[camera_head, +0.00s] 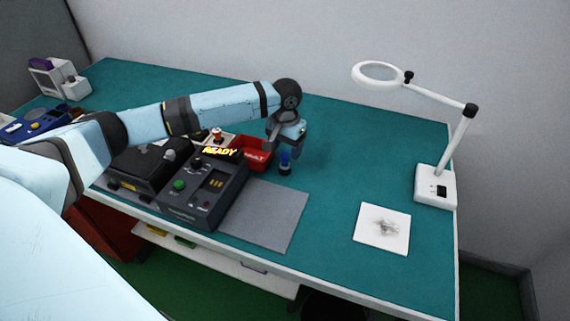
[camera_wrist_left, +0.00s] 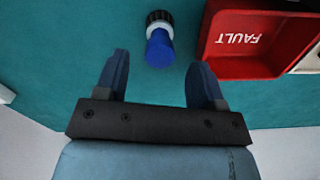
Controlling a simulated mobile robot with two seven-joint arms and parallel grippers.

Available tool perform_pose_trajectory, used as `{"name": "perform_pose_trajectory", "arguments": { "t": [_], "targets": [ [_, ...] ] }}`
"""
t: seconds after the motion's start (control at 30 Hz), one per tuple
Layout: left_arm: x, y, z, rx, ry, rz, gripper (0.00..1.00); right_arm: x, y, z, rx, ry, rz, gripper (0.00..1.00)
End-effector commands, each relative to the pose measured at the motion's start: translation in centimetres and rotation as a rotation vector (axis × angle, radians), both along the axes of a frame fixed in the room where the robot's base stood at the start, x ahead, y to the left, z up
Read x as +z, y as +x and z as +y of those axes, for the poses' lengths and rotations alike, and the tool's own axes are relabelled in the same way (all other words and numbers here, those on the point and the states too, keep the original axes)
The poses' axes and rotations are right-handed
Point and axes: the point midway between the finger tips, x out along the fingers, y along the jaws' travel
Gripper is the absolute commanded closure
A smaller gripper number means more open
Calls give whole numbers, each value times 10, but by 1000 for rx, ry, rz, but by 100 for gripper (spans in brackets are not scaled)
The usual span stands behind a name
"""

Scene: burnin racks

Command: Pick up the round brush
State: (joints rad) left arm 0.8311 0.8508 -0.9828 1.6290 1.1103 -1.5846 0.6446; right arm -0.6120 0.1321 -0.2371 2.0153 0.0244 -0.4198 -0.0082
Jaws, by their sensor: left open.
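The round brush (camera_head: 285,164) stands on the teal bench mat, just right of the red bin. It has a blue handle, a pale ring and a dark base; it also shows in the left wrist view (camera_wrist_left: 160,42), near the top. My left gripper (camera_head: 289,143) is above the brush and points down at it. In the left wrist view its two blue fingers (camera_wrist_left: 160,72) are spread apart with nothing between them, and the brush lies just beyond the fingertips. My right gripper is not in view.
The red FAULT bin (camera_wrist_left: 255,62) is close beside the brush. A control box (camera_head: 205,190) with a READY display and a grey mat (camera_head: 275,220) are in front. A magnifier lamp (camera_head: 436,186) and a smudged white pad (camera_head: 383,229) stand right. The mat between is clear.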

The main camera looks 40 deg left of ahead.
Motion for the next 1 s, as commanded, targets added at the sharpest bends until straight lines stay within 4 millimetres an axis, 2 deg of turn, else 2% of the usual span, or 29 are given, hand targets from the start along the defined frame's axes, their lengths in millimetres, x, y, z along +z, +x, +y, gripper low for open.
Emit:
{"name": "perform_pose_trajectory", "arguments": {
  "t": [0.17, 0.4, 0.73, 0.97, 1.0],
  "targets": [
    [-14, -2, 0, -1, 1, 1, 37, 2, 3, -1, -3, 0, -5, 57],
    [-49, -7, -1, -1, 1, 2, 37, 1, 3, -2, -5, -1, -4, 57],
    [-55, -6, -1, -1, 0, 0, 37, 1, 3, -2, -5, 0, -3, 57],
    [-55, -6, -1, -1, 1, 0, 90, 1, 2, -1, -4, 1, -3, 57],
    [-55, -6, -1, -1, 1, 0, 91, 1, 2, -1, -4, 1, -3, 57]
  ]
}}
